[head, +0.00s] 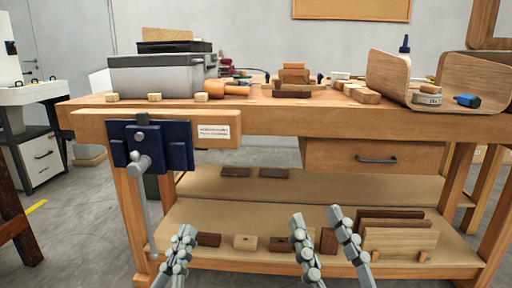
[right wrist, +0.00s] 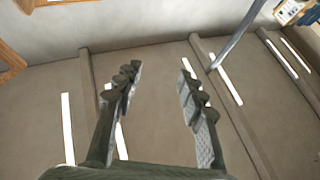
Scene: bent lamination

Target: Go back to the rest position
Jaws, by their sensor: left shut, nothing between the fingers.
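My left gripper (head: 184,232) is low in the head view, in front of the workbench's lower shelf. Its fingers are together with nothing between them. My right gripper (head: 315,214) is to the right of it, also low in front of the bench. Its two fingers stand apart and nothing is between them. In the right wrist view my right gripper (right wrist: 160,72) is open and empty, with a pale surface with bright strips behind it. The workbench (head: 270,118) stands ahead of both grippers.
A blue vise (head: 178,146) with a long handle is on the bench front at left. A grey toolbox (head: 155,75), wooden blocks and a curved wooden panel (head: 388,75) are on top. Wooden pieces (head: 415,240) lie on the lower shelf. Open floor (head: 80,215) shows at left.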

